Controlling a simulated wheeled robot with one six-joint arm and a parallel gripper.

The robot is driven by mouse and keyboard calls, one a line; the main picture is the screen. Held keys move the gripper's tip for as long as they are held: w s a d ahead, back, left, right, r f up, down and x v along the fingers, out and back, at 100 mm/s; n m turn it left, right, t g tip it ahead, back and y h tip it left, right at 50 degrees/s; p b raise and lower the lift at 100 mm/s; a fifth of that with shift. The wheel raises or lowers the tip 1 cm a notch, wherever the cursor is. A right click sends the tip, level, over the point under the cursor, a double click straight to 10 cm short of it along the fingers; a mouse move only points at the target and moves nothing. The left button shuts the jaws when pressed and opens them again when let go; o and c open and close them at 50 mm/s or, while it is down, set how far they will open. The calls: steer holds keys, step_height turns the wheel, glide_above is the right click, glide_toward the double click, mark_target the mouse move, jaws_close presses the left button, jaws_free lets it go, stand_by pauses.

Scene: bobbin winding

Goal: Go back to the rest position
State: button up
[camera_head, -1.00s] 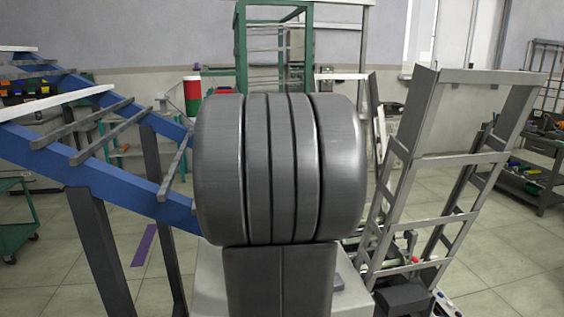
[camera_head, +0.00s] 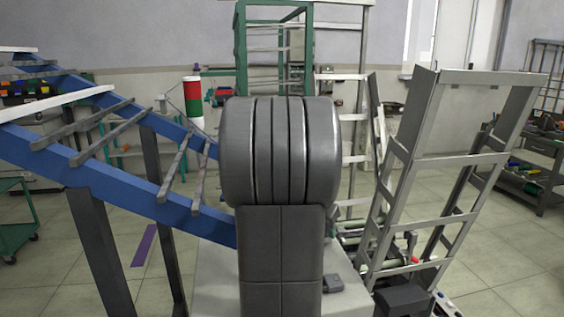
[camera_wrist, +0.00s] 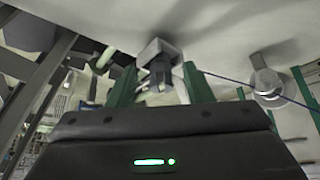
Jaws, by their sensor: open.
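My gripper (camera_wrist: 161,78) shows in the wrist view above its dark body with a lit green strip. Two dark green upright pieces, apparently its fingers, stand apart, with no held object clearly visible between them. A grey block with a dark part shows beyond them, under a large pale surface. In the head view my grey arm fills the middle and hides the gripper.
A blue sloped rack (camera_head: 140,200) with grey bars stands at left. A grey metal frame (camera_head: 415,150) leans at right. A green frame (camera_head: 241,50) stands behind my arm. A red, white and green spool (camera_head: 193,98) shows left of it.

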step_height(320, 180, up, 4)
steer(key=p, duration=0.2)
steer(key=shift+s+p, duration=0.1)
steer(key=shift+p, duration=0.25)
steer(key=shift+r+p, duration=0.6)
steer(key=shift+p, duration=0.2)
step_height(320, 180, up, 6)
steer(key=p, duration=0.3)
steer(key=shift+p, duration=0.3)
